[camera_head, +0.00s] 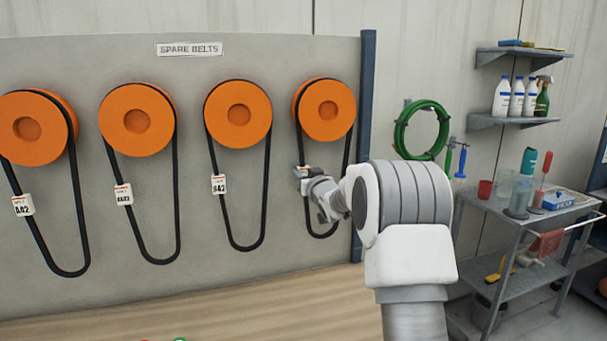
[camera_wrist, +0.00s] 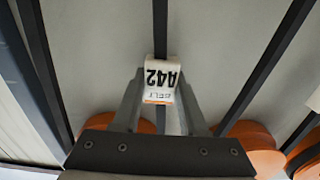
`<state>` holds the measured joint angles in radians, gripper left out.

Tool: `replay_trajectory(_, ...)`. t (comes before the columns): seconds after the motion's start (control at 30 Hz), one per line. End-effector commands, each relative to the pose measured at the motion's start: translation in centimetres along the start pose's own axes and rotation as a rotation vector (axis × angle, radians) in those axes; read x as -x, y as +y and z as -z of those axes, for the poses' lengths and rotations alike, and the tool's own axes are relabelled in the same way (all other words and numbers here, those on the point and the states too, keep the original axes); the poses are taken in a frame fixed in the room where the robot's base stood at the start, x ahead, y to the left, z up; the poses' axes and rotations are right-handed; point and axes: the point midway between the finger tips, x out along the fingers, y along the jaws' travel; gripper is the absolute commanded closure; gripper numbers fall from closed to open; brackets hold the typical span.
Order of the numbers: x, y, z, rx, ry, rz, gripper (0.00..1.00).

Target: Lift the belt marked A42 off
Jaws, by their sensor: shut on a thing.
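The belt marked A42 is a black loop that hangs from the rightmost orange wheel (camera_head: 328,109) in the head view. Its white tag (camera_wrist: 160,80) reads A42, upside down, in the wrist view. My gripper (camera_head: 304,174) is at the left strand of this belt, at the tag. In the wrist view my gripper (camera_wrist: 161,76) has one finger on each side of the tag and is shut on the belt there. The belt (camera_wrist: 160,30) runs on from the tag as a dark strip. It still loops around the wheel. My wrist hides part of the belt's lower right.
Three other tagged belts hang on orange wheels (camera_head: 238,114) to the left. A blue post (camera_head: 366,130) edges the panel on the right. A green hose (camera_head: 400,138), shelves (camera_head: 512,120) and a cart (camera_head: 490,203) stand farther right. A wooden surface (camera_head: 270,305) lies below.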

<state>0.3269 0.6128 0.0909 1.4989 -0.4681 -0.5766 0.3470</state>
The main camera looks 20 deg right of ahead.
Motion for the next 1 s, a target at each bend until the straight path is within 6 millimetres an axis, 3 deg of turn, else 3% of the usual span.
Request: replay_trajectory(1.0,0.0,0.0,1.6,0.002,0.002,0.0,1.0)
